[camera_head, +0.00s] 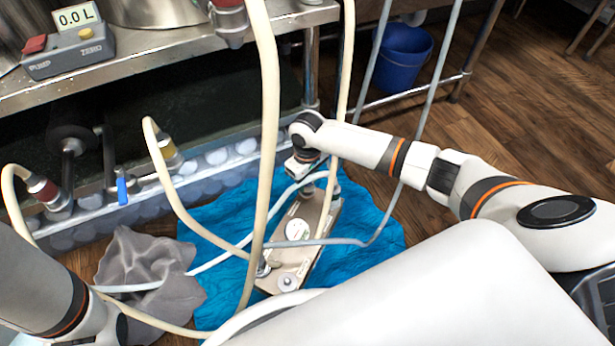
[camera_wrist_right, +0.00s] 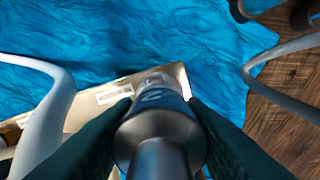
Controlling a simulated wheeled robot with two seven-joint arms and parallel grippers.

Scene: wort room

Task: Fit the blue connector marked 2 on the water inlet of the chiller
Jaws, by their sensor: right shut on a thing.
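The chiller (camera_head: 318,222) is a beige plate unit with a round white label and round ports, lying on a blue cloth. Its edge also shows in the wrist view (camera_wrist_right: 113,94). My right gripper (camera_head: 301,168) is over the chiller's far end. In the wrist view its dark fingers are shut on a dark blue-grey connector (camera_wrist_right: 158,128) marked 2, with a pale tip. The tip is over the chiller's edge; I cannot tell whether it touches a port, and the water inlet is hidden. My left arm shows at lower left, but its gripper is not in view.
Cream and grey hoses cross over the chiller and the blue cloth (camera_head: 222,225). A grey rag (camera_head: 140,265) lies left. Fittings and a blue-handled valve (camera_head: 122,188) stand behind it. A pump box (camera_head: 68,52) is on the steel bench. A blue bucket (camera_head: 403,58) stands at the back.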

